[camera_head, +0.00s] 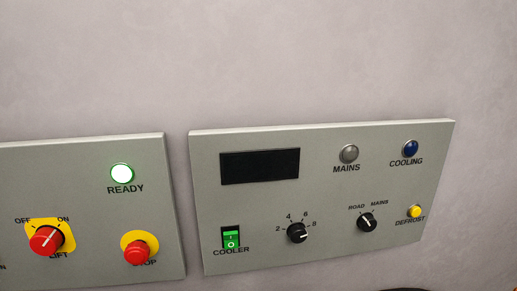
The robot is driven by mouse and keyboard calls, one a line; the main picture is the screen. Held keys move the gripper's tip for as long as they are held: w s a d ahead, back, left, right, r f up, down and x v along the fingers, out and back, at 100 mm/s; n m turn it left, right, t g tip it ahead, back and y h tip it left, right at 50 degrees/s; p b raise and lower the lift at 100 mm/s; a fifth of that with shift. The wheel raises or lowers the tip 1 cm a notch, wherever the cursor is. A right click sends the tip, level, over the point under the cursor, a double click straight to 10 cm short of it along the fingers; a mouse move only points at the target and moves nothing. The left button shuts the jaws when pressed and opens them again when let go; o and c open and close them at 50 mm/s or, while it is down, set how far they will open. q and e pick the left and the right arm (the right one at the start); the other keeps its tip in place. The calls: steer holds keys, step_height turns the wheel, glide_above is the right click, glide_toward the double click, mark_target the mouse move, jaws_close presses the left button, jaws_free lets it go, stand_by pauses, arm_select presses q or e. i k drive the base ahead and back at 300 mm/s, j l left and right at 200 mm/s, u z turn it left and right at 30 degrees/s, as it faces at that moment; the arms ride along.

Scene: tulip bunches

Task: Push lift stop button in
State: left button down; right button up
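The lift stop button (137,250) is a red round mushroom head on a yellow round plate. It sits low on the left grey panel (90,160), with the partly covered label STOP below it. Left of it is the red lift switch (46,239) on a yellow plate, marked OFF, ON and LIFT; its white line points up toward ON. Above, the READY lamp (122,173) glows white with a green rim. Whether the stop button is in or out I cannot tell. Neither gripper shows in the head view.
A second grey panel (320,190) on the right holds a dark display (260,167), a green COOLER rocker (230,238), two black knobs, a yellow DEFROST button (415,212) and MAINS and COOLING lamps. A narrow gap separates the panels. Dark shapes show at the bottom right edge.

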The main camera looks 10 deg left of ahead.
mark_target(138, 257)
steer(key=u, duration=1.45)
